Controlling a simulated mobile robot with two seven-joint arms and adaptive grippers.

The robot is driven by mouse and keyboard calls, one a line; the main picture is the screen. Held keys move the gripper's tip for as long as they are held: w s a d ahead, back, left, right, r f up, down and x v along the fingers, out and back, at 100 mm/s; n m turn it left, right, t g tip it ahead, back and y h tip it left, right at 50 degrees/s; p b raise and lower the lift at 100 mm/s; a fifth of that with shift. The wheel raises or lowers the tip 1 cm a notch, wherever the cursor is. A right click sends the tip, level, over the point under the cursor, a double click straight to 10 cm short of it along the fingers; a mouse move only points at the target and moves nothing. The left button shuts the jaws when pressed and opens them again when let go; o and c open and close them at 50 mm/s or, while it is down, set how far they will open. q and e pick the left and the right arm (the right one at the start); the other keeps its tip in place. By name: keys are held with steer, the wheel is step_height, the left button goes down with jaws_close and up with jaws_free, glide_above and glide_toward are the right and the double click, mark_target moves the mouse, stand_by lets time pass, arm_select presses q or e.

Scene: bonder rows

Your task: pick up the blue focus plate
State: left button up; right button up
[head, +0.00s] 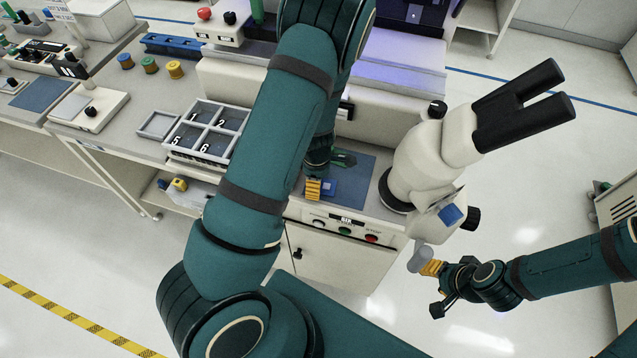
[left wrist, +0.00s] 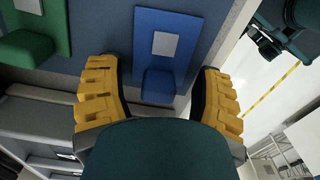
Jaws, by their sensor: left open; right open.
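The blue focus plate (left wrist: 183,22) lies on the blue-grey mat in the left wrist view, with a pale grey square and a raised blue block at its near end. In the head view only a small part of the blue plate (head: 329,187) shows beside my left gripper (head: 314,188). In the left wrist view my left gripper (left wrist: 156,72) is open, its yellow fingers on either side of the block with gaps. Contact does not show. My right gripper (head: 432,287) is open and empty, low over the floor at the right.
A similar green plate (left wrist: 62,18) lies left of the blue one in the left wrist view. A white microscope (head: 420,160) stands right of the mat (head: 358,183). A numbered grey tray (head: 209,131) is left of my left arm. The cabinet front (head: 335,262) has buttons.

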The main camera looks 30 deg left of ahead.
arm_select(q)
jaws_close()
